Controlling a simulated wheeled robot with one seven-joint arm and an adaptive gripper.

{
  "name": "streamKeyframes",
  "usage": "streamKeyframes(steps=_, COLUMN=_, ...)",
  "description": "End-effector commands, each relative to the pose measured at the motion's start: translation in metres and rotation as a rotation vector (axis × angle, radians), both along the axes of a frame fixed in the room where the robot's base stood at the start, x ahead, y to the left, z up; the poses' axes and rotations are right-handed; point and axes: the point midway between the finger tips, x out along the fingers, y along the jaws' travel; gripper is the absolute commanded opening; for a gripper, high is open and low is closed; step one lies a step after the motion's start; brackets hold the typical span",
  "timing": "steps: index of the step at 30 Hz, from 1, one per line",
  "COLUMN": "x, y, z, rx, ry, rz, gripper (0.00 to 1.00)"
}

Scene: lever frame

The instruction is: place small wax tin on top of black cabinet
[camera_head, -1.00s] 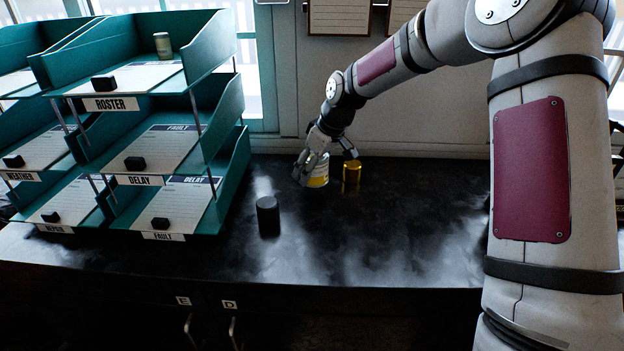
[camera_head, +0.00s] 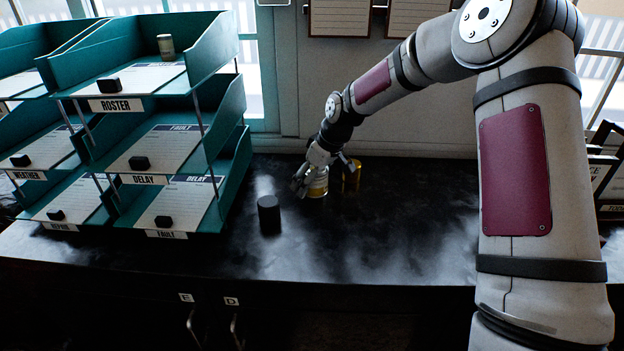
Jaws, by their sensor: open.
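A short round tin with a yellowish band (camera_head: 318,186) is on the far part of the black cabinet top (camera_head: 400,230). I take it for the small wax tin, but its label is too small to read. My gripper (camera_head: 325,178) is open over it, with one finger at its left and the other up at its right. The fingers hide the tin's upper part. I cannot tell whether they touch it. The cabinet has dark fronts with tags E and D.
A gold cylinder (camera_head: 351,176) stands just right of the tin. A black cylinder (camera_head: 269,214) stands nearer, to the left. Teal tray racks (camera_head: 232,185) fill the left side, with a small tin (camera_head: 166,47) in the top tray. The middle and right of the top are clear.

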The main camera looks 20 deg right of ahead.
Motion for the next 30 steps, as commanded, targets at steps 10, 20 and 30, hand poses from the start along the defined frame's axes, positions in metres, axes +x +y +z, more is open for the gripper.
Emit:
streamKeyframes(steps=10, x=-0.005, y=-0.006, z=0.021, rx=-0.001, ry=-0.003, rz=-0.003, gripper=0.8)
streamKeyframes(steps=20, x=-0.026, y=-0.021, z=0.083, rx=-0.002, ry=-0.004, rz=-0.004, gripper=0.8)
streamKeyframes(steps=30, x=-0.039, y=-0.026, z=0.115, rx=-0.007, ry=0.001, rz=-0.002, gripper=0.8)
